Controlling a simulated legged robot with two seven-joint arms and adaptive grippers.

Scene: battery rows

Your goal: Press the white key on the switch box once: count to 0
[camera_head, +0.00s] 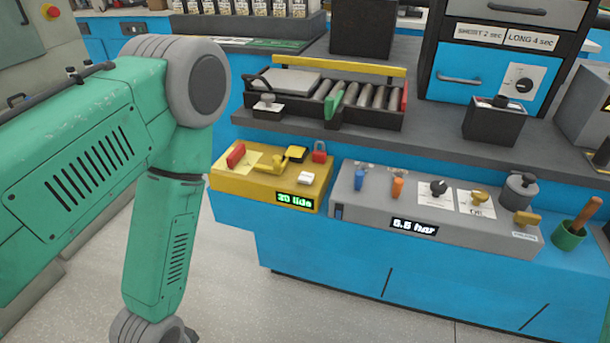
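A yellow switch box (236,186) stands on the blue bench, left of the middle of the head view. A small white key (305,178) sits on its top near the right front edge. The box's front display (295,201) shows green text that seems to read "20 lids". A red lever (236,154), a yellow handle (272,165) and a red padlock-like part (319,152) are also on the box. My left arm hangs down at the left, close beside the box; its gripper is out of the picture below. My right gripper is not in view.
A grey panel (345,213) with knobs and a "5.5 bar" display stands right of the yellow box. A roller tray (395,118) lies behind on the dark shelf. A green cup (568,236) with a wooden-handled tool stands at the far right. Floor shows in front.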

